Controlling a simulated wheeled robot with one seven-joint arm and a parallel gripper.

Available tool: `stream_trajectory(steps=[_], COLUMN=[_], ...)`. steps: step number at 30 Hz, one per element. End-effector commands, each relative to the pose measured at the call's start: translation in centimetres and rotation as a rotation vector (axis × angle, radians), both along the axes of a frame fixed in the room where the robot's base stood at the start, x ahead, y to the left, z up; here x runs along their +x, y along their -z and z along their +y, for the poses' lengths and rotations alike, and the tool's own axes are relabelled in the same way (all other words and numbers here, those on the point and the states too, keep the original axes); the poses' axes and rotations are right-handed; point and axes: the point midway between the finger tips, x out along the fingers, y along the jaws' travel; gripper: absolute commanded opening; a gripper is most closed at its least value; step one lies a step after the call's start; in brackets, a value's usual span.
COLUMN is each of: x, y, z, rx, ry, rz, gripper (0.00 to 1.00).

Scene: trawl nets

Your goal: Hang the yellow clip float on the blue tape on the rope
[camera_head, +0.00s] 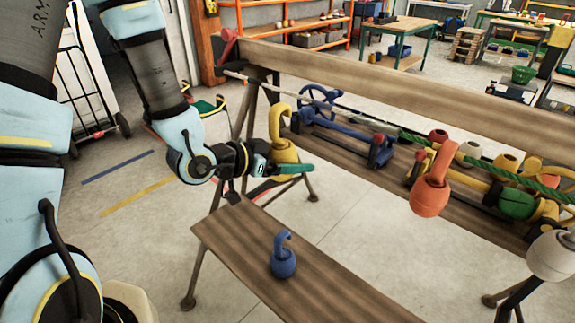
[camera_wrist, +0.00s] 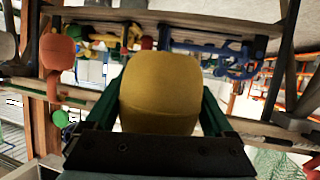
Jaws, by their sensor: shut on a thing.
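The yellow clip float (camera_head: 285,150) is upright, its hook at the top. My gripper (camera_head: 292,170) is shut on its body; the green fingers flank it in the wrist view, where the yellow body (camera_wrist: 160,92) fills the middle and hides its hook. The rope (camera_head: 375,118) runs from upper left to lower right, pale at the left and green at the right. In the head view the hook shows just below the pale part, apart from it. I cannot clearly tell the blue tape from the blue gear behind the rope.
An orange float (camera_head: 430,190) and a white float (camera_head: 552,256) hang to the right. A blue float (camera_head: 284,263) stands on the low plank (camera_head: 330,293). A long wooden beam (camera_head: 400,75) and a shelf with gear stand behind the rope.

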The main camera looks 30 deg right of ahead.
Motion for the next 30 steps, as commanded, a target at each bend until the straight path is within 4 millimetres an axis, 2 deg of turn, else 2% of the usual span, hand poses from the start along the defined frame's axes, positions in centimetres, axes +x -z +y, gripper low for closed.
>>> stream_trajectory(steps=[30], x=[1.9], y=[-0.1], z=[-7.3], rx=[-0.001], ry=[-0.004], rz=[0.001], gripper=[0.29])
